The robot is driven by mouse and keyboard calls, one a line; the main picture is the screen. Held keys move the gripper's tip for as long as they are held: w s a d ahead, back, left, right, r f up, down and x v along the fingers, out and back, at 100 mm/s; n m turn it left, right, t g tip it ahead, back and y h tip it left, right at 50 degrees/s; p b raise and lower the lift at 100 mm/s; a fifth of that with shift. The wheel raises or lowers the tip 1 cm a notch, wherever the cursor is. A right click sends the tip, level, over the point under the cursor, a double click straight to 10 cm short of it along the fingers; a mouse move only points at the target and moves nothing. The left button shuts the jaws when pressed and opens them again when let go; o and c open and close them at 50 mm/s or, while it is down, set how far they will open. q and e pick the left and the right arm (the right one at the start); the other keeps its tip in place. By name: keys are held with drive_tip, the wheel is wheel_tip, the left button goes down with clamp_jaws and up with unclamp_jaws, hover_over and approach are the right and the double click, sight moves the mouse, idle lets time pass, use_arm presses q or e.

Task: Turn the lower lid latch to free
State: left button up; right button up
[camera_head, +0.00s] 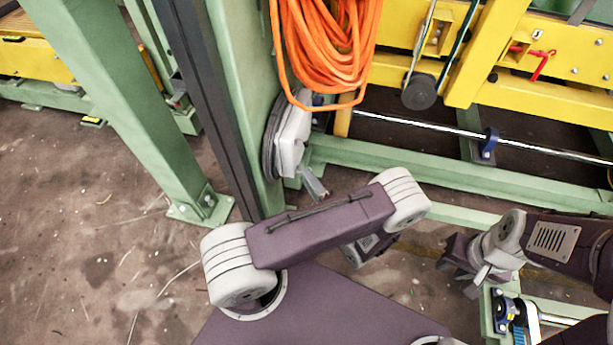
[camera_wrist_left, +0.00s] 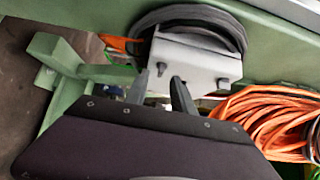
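A pale grey box (camera_head: 290,140) with a dark cable wound behind it is mounted on a green post. In the left wrist view the box (camera_wrist_left: 188,62) shows two small dark round fittings, one left (camera_wrist_left: 161,68) and one right (camera_wrist_left: 222,84). I cannot tell which part is the lower lid latch or how it is turned. My left gripper (camera_wrist_left: 160,80) has its fingers apart in front of the box's lower left edge, with nothing visible between them. My right gripper (camera_head: 468,266) hangs at the right, away from the box.
An orange hose coil (camera_head: 330,40) hangs just above the box; it also shows in the left wrist view (camera_wrist_left: 270,118). Green beams (camera_head: 400,165) and a yellow frame (camera_head: 560,65) stand to the right. Open floor (camera_head: 90,230) lies at the left.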

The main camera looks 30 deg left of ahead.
sight(300, 169)
use_arm(q)
drive_tip(key=shift+b+x, duration=0.3)
drive_tip(key=shift+x, duration=1.05)
clamp_jaws()
drive_tip(key=shift+r, duration=0.1)
